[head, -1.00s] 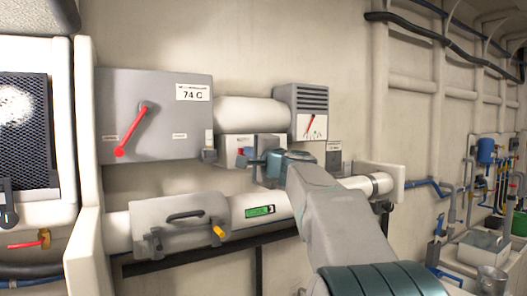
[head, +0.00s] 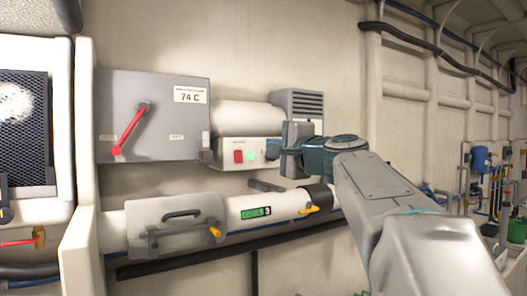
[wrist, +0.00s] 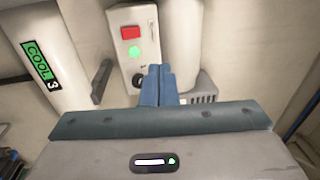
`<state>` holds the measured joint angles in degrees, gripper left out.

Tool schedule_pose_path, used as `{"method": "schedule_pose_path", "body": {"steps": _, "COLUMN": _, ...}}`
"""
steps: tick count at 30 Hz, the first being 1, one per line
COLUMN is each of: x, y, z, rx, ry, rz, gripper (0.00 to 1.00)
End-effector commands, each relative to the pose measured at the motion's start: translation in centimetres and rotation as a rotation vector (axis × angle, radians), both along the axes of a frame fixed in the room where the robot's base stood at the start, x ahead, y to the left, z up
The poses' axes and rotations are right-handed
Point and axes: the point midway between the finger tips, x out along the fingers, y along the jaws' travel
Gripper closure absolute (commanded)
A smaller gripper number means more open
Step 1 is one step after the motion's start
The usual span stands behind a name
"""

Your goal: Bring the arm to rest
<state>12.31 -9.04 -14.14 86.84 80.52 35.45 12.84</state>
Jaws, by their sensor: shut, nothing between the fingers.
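My arm reaches in from the lower right of the head view, with my gripper (head: 284,152) in front of the equipment on the wall. In the wrist view my gripper (wrist: 158,84) shows two blue fingers pressed together, with nothing between them. Beyond the fingertips is a white control box (wrist: 134,42) with a red switch and a lit green lamp. The same white control box (head: 228,152) shows left of my gripper in the head view.
A grey switch box (head: 160,95) marked 74 C has a red lever pointing down left. Below runs a white pipe (head: 240,207) with a green COOL label, a grey clamped cover (head: 172,225) and yellow handles. Bare wall (head: 335,60) lies above my arm. Pipes and valves stand far right.

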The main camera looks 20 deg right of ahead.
Motion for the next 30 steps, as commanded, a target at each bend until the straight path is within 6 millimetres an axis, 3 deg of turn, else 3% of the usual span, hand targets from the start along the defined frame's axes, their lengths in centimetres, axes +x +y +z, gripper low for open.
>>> {"method": "schedule_pose_path", "body": {"steps": 14, "x": -0.1, "y": 0.1, "z": 0.0, "rx": 0.000, "ry": 0.000, "rz": 0.003, "gripper": 1.00}}
{"method": "schedule_pose_path", "body": {"steps": 18, "x": -0.2, "y": 1.1, "z": -1.5, "rx": -0.038, "ry": 0.037, "rz": 0.020, "gripper": 1.00}}
{"method": "schedule_pose_path", "body": {"steps": 20, "x": -0.4, "y": 2.2, "z": -3.6, "rx": -0.087, "ry": 0.084, "rz": 0.042, "gripper": 1.00}}
{"method": "schedule_pose_path", "body": {"steps": 23, "x": -1.2, "y": 5.0, "z": -8.7, "rx": -0.214, "ry": 0.199, "rz": 0.105, "gripper": 1.00}}
{"method": "schedule_pose_path", "body": {"steps": 26, "x": -3.1, "y": 8.2, "z": -15.2, "rx": -0.383, "ry": 0.336, "rz": 0.195, "gripper": 1.00}}
{"method": "schedule_pose_path", "body": {"steps": 30, "x": -7.2, "y": 11.8, "z": -24.3, "rx": -0.639, "ry": 0.516, "rz": 0.342, "gripper": 1.00}}
